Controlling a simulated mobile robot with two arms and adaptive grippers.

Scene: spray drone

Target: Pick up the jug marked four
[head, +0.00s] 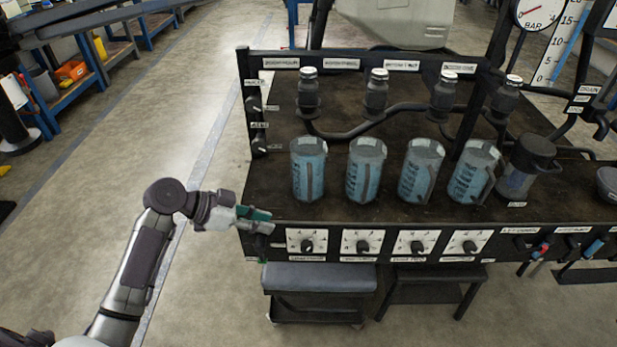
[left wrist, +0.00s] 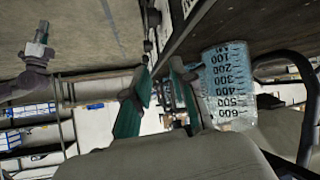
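Several clear jugs with bluish contents and printed scales stand upright in a row on the dark bench (head: 268,190): far left (head: 309,172), second (head: 366,172), third (head: 421,172) and far right (head: 474,172). I cannot read which one is marked four. My left gripper (head: 264,220) is at the bench's front left corner, left of and nearer than the far left jug, touching none. In the left wrist view its teal fingers (left wrist: 158,98) are apart with nothing held between them. A jug with a black scale (left wrist: 228,88) shows right of them. My right gripper is not in view.
Dial plates (head: 307,241) line the bench's front edge. Capped fittings and a dark hose (head: 345,134) stand behind the jugs. A dark-lidded pot (head: 522,168) stands right of the row. A grey-topped stool (head: 320,280) is below. The floor on the left (head: 100,190) is clear.

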